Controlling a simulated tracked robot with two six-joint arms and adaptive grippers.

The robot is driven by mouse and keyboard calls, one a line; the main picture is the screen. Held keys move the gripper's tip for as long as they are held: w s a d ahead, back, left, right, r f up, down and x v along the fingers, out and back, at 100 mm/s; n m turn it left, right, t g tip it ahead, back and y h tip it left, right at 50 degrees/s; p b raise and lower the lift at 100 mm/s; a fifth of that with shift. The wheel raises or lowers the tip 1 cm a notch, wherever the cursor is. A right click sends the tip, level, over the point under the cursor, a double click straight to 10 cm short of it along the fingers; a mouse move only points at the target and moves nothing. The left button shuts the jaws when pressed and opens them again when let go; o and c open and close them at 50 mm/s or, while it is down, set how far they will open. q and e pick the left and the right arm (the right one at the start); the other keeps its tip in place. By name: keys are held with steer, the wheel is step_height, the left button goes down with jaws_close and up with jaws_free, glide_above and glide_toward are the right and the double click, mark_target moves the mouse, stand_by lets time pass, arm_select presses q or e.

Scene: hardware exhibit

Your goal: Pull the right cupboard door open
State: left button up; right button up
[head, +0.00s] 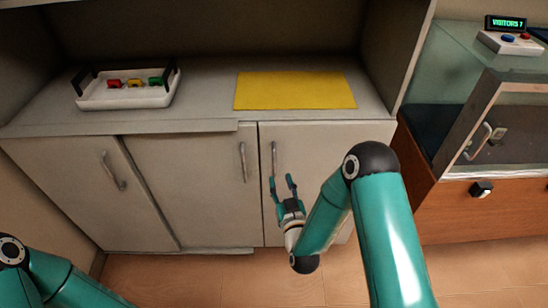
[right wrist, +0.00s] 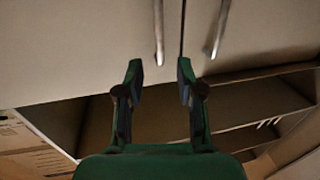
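The right cupboard door (head: 330,170) is pale grey and looks shut in the head view. Its upright metal handle (head: 274,158) is near its left edge; I take the left one of two handles in the right wrist view, which seems upside down, to be this handle (right wrist: 158,32). My right gripper (head: 282,181) is open and empty, just below and in front of the handle. In the right wrist view the gripper's fingers (right wrist: 160,72) are apart, and the handle's end is ahead of the fingertips. Contact is not visible. My left gripper is out of view.
The middle door (head: 195,190) has its handle (head: 242,162) close beside. Left is another door (head: 70,185). A tray with coloured blocks (head: 125,92) and a yellow mat (head: 295,90) lie on the counter. A glass display case (head: 500,120) stands right. Floor (head: 240,285) in front is clear.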

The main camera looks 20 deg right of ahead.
mark_target(275, 162)
steer(key=w, duration=0.6)
steer(key=w+p, duration=0.1)
steer(key=w, duration=0.2)
steer(key=shift+w+d, duration=0.2)
steer(key=shift+d, duration=0.2)
jaws_close()
